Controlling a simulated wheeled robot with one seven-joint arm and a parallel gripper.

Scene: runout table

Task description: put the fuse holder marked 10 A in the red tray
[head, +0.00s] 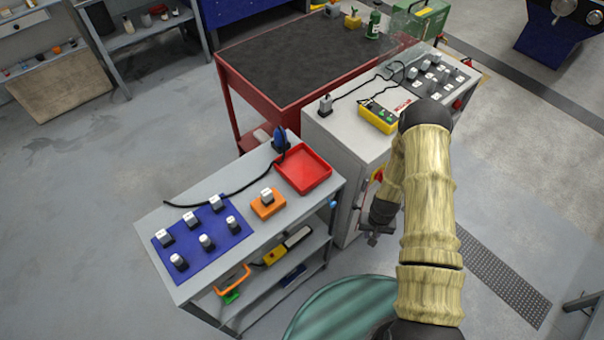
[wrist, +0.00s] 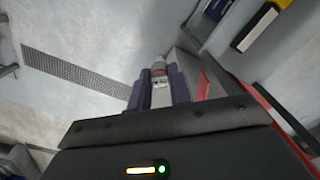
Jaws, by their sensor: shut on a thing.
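My gripper (head: 372,236) hangs in front of the grey cabinet, to the right of the small bench and apart from it. In the wrist view its two dark fingers (wrist: 160,90) are shut on a small grey and white piece (wrist: 159,74) that looks like a fuse holder; its marking is too small to read. The red tray (head: 321,180) lies at the back right of the bench and looks empty. Several fuse holders (head: 206,241) stand on a blue mat (head: 220,238) at the bench's left. Another (head: 267,194) sits on an orange block (head: 265,210). Their markings are unreadable.
A black cable (head: 236,194) runs across the bench behind the mat. The grey cabinet (head: 350,145) carries a yellow meter (head: 378,117) and a panel with several similar pieces (head: 436,80). A red-framed table (head: 262,105) stands behind. A green round surface (head: 340,308) is at front.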

